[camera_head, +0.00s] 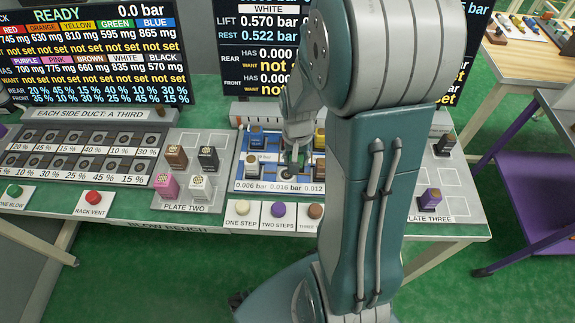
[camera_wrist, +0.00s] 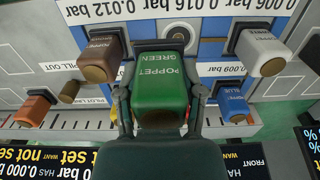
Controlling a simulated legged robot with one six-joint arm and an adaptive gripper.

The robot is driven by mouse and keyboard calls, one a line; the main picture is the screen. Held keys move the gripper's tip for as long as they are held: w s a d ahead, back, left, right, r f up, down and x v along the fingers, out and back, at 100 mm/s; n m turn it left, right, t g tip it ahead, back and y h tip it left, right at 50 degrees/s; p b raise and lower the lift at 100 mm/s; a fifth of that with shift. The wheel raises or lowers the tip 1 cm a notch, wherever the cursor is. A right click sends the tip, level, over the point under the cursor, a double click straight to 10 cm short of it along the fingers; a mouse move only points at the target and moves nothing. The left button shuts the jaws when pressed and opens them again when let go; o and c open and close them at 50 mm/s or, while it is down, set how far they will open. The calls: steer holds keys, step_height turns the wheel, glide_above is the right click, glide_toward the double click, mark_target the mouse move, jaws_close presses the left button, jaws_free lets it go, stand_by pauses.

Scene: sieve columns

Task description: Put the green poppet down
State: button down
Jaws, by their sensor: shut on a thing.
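The green poppet (camera_wrist: 160,80) is a green block labelled GREEN POPPET, in the middle of the wrist view. My gripper (camera_wrist: 160,103) is shut on it, one finger on each side. In the head view my gripper (camera_head: 293,158) is over the front middle of the blue and white plate (camera_head: 240,184), by the 0.016 bar reading. The green poppet is small and partly covered there. I cannot tell whether its underside touches the plate. A brown poppet (camera_wrist: 103,50) and a white poppet (camera_wrist: 262,50) stand on either side of it.
A blue poppet (camera_wrist: 231,100) is close behind my right-hand finger in the wrist view. Plate two (camera_head: 187,208) holds several poppets. Plate three (camera_head: 431,217) holds a purple poppet (camera_head: 430,200) and a black one (camera_head: 445,145), with bare cells. Buttons (camera_head: 278,209) line the bench front.

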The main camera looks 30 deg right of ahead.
mark_target(286, 168)
steer(key=shift+w+a+f, duration=0.2)
steer(key=shift+w+f, duration=0.25)
steer(key=shift+f, duration=0.1)
steer(key=shift+w+a+f, duration=0.15)
steer(key=shift+w+f, duration=0.3)
steer(key=shift+f, duration=0.1)
steer(key=shift+w+a+f, duration=0.15)
steer(key=shift+a+f, duration=0.05)
steer(key=shift+f, duration=0.05)
steer(key=f, duration=0.3)
steer(key=shift+w+a, duration=0.25)
steer(key=shift+d+f, duration=0.2)
steer(key=shift+f, duration=0.1)
steer(key=shift+f, duration=0.1)
steer(key=shift+c, duration=1)
jaws_free()
steer(key=shift+a, duration=0.1)
